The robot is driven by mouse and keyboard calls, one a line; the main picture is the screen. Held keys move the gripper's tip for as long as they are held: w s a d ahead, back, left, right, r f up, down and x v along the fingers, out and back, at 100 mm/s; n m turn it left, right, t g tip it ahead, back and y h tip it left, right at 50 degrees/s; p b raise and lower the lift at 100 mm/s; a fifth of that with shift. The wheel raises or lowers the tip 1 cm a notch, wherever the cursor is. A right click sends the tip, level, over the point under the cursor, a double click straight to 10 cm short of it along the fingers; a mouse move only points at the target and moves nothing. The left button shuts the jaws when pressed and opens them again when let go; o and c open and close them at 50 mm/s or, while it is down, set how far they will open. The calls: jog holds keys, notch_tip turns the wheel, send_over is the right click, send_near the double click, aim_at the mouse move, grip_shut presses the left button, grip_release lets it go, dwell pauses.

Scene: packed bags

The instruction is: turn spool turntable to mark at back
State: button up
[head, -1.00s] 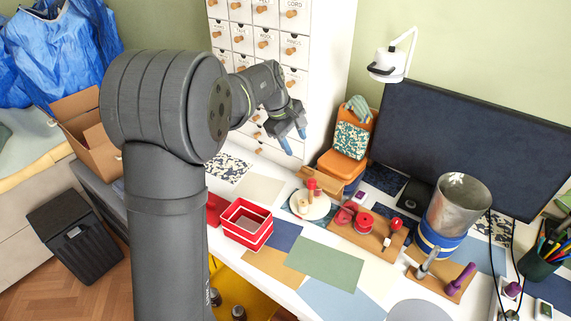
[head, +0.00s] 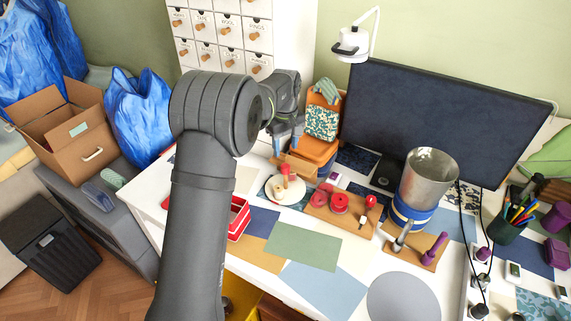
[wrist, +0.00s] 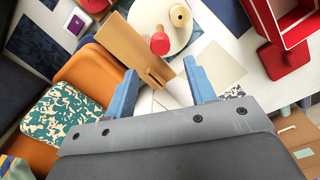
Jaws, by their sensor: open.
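The spool turntable (head: 278,197) is a round cream disc lying flat on the white desk, left of a wooden board. A red spool and a pale wooden spool stand on it. In the wrist view the turntable (wrist: 178,45) is at the top, with the red spool (wrist: 159,43) and the wooden spool (wrist: 180,15) on it. My gripper (head: 288,153) is above and behind the turntable in the head view, near the orange bag. In the wrist view its blue fingers (wrist: 160,88) are apart and empty. I cannot make out the back mark.
A wooden block (wrist: 124,48) stands between the fingers and the turntable. An orange bag (head: 313,147) is just behind. A red box (head: 238,217) is at the left and a wooden board with red spools (head: 322,210) at the right. A monitor (head: 440,115) stands behind.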

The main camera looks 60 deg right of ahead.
aim_at(285, 166)
notch_tip(285, 166, down, 8)
jog(key=shift+f, duration=0.1)
jog(key=shift+c, duration=0.2)
grip_shut()
